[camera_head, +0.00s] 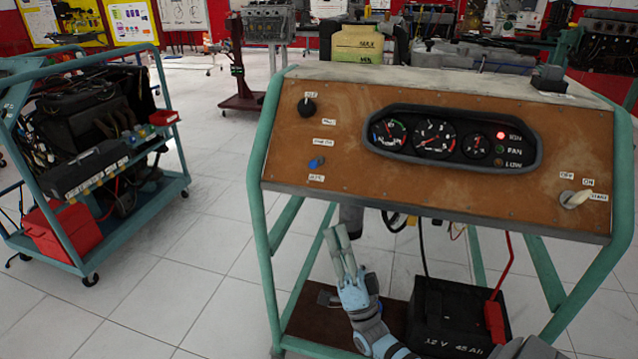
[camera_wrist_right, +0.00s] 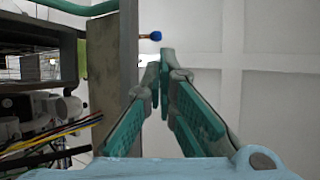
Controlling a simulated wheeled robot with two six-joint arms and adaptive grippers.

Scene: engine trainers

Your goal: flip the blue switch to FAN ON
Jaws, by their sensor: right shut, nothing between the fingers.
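The blue switch (camera_head: 317,162) is on the left part of the brown panel (camera_head: 430,190), between a small label above and one below. I cannot tell clearly which way its lever leans. In the right wrist view the blue switch tip (camera_wrist_right: 156,36) sticks out from the panel edge, beyond my fingertips and slightly left. My right gripper (camera_head: 338,232) is shut and empty, below the panel's lower edge and pointing up toward the switch, apart from it. It also fills the middle of the right wrist view (camera_wrist_right: 164,58). My left gripper is not in view.
A black knob (camera_head: 307,106) sits above the switch, and a gauge cluster (camera_head: 450,139) with a lit red lamp to its right. A key switch (camera_head: 575,199) is at far right. Green frame tubes flank the panel. A black battery (camera_head: 455,318) stands below.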

